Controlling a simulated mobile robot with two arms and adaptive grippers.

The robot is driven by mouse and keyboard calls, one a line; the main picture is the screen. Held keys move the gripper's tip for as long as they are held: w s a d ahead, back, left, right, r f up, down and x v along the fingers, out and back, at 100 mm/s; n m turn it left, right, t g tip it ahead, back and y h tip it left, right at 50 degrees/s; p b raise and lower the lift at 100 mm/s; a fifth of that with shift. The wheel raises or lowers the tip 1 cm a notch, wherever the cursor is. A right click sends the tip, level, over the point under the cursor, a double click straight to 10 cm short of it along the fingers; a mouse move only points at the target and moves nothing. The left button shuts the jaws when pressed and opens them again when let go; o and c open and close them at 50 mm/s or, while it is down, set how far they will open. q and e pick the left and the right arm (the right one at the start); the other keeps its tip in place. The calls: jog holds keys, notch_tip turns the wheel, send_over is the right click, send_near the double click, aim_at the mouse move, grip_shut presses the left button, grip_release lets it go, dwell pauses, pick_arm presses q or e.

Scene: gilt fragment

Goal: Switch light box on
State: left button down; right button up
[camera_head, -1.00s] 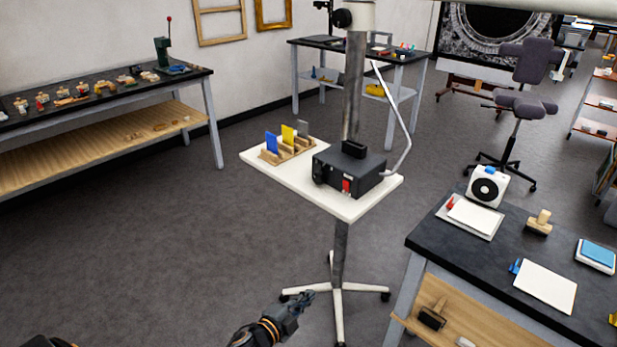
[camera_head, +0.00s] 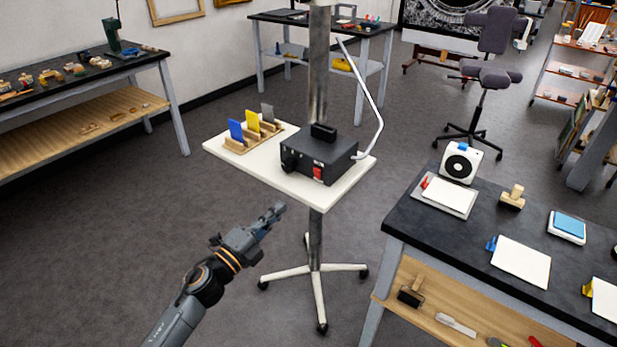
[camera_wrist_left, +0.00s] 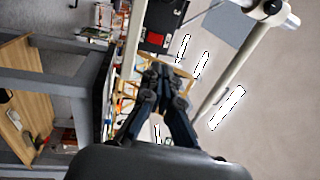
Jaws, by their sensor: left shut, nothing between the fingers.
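The black light box (camera_head: 320,158) sits on a white stand shelf (camera_head: 340,194) on a grey pole. Its front has a red switch (camera_head: 318,173) and a dark round knob at its left end. My left gripper (camera_head: 278,209) is in front of and below the shelf, apart from it, shut and empty. In the left wrist view the left gripper (camera_wrist_left: 163,75) points towards the stand, and the box (camera_wrist_left: 160,22) shows beyond the fingers at the top, with a red patch on it. My right gripper is not in view.
Blue, yellow and grey plates stand in a wooden rack (camera_head: 240,144) left of the box. A white cable arm (camera_head: 378,95) rises at its right. A dark-topped workbench (camera_head: 430,228) stands at the right. The stand's wheeled base (camera_head: 318,270) is on the floor. Floor at left is clear.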

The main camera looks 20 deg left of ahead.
aim_at(316, 171)
pick_arm(q)
jog(key=p+x, duration=0.1)
jog(key=x, duration=1)
jog(key=shift+w+d+r+p, duration=0.1)
jog(key=shift+w+p, duration=0.1)
jog(key=shift+p, duration=0.2)
jog(key=shift+w+d, duration=0.25)
jog(key=shift+w, duration=0.35)
jog(key=shift+r, duration=0.1)
jog(key=p, duration=0.3)
jog(key=shift+w+r+g, duration=0.1)
jog(key=shift+r+g, duration=0.3)
jog(key=shift+f, duration=0.3)
